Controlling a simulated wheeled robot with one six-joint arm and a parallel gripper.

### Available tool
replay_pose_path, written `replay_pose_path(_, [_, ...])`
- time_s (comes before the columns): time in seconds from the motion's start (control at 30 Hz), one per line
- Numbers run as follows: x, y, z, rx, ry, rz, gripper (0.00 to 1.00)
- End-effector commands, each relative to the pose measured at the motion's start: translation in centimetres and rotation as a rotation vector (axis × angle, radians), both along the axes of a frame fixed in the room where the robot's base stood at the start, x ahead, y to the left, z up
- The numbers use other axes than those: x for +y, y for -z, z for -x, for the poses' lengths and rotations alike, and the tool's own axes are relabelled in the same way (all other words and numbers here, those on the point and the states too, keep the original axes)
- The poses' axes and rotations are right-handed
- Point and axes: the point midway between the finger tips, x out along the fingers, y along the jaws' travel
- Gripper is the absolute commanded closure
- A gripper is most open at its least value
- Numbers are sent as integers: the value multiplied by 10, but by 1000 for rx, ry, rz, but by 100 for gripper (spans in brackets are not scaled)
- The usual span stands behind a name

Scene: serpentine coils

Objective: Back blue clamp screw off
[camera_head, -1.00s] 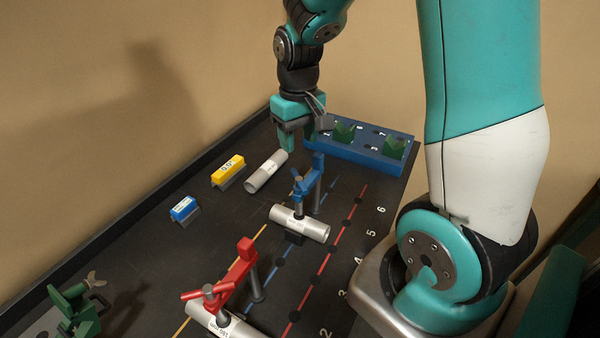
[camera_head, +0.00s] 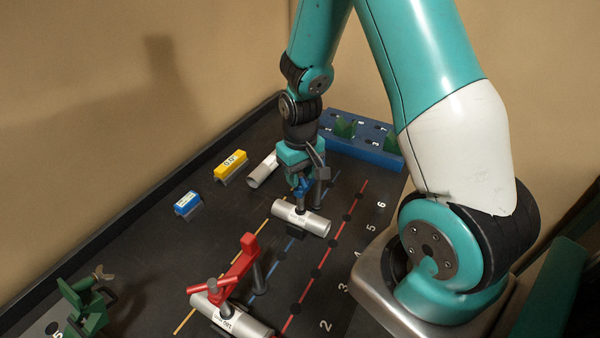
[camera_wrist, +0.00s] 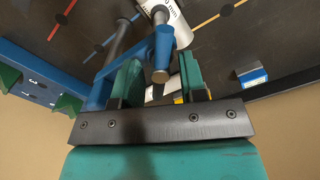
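The blue clamp (camera_head: 303,186) stands over a silver tube (camera_head: 300,217), mostly covered by my gripper (camera_head: 304,176) in the head view. In the wrist view its blue arm (camera_wrist: 99,96) runs up past my left finger. The round end of its screw (camera_wrist: 160,76) sits between my two green fingers (camera_wrist: 160,64). The fingers are open, with a gap visible on both sides of the screw. The labelled tube (camera_wrist: 178,32) lies beyond it. The screw's handle is hard to make out.
A red clamp (camera_head: 240,262) on another tube stands in front. A blue rack (camera_head: 370,153) with green blocks is behind. A yellow block (camera_head: 230,165), a blue block (camera_head: 187,204) and a loose tube (camera_head: 262,172) lie to the left. A green fixture (camera_head: 85,306) is front left.

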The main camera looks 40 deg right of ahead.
Motion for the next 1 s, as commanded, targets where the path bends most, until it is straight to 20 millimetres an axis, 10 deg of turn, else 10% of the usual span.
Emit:
replay_pose_path(0.17, [0, 0, 0, 0, 0, 0, 100])
replay_pose_path(0.97, [0, -1, -1, -2, -312, 2, 100])
replay_pose_path(1.0, [0, -1, -1, -2, -311, 2, 79])
